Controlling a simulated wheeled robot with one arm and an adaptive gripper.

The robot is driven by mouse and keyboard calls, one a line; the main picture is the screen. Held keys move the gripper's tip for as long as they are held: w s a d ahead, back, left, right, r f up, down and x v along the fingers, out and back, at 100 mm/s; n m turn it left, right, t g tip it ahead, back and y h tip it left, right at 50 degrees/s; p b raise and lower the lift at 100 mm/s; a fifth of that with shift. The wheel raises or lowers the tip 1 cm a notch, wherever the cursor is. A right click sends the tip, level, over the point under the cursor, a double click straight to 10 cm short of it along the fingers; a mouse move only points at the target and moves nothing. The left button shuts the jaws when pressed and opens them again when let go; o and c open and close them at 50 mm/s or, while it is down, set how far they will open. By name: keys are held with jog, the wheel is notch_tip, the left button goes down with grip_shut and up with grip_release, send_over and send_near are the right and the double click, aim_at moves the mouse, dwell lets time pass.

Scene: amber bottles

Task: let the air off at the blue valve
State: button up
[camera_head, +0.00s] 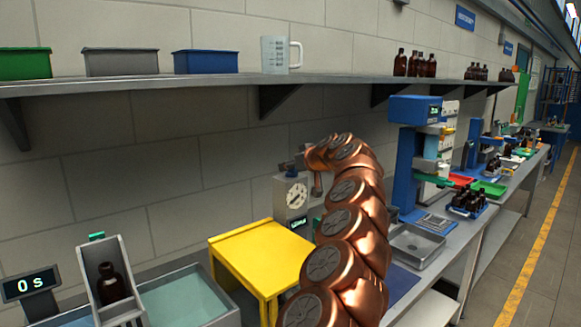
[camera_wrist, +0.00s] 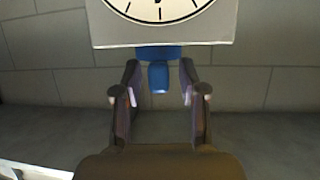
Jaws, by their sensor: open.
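The blue valve (camera_wrist: 158,76) shows in the wrist view just below a grey box with a round white dial gauge (camera_wrist: 160,8). My gripper (camera_wrist: 159,98) is open in the wrist view, with one finger on each side of the valve. I see clear gaps between the valve and both fingers; whether the valve lies at fingertip depth I cannot tell. In the head view the gauge box (camera_head: 290,212) stands behind the yellow table, by the wall. My copper arm reaches up to it and hides its right side. The valve is not visible there.
A yellow table (camera_head: 262,250) stands in front of the gauge box. A bottle (camera_head: 110,284) sits in a tilted grey holder beside a "0 s" display (camera_head: 30,284). A shelf (camera_head: 220,84) with bins and a measuring jug (camera_head: 276,56) runs above. A blue machine (camera_head: 408,150) stands right of my arm.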

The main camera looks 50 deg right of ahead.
jog(key=shift+s, duration=0.1)
jog(key=v, duration=1.1)
jog(key=shift+s, duration=0.35)
jog(key=shift+a+r, duration=0.1)
jog(key=shift+r, duration=0.05)
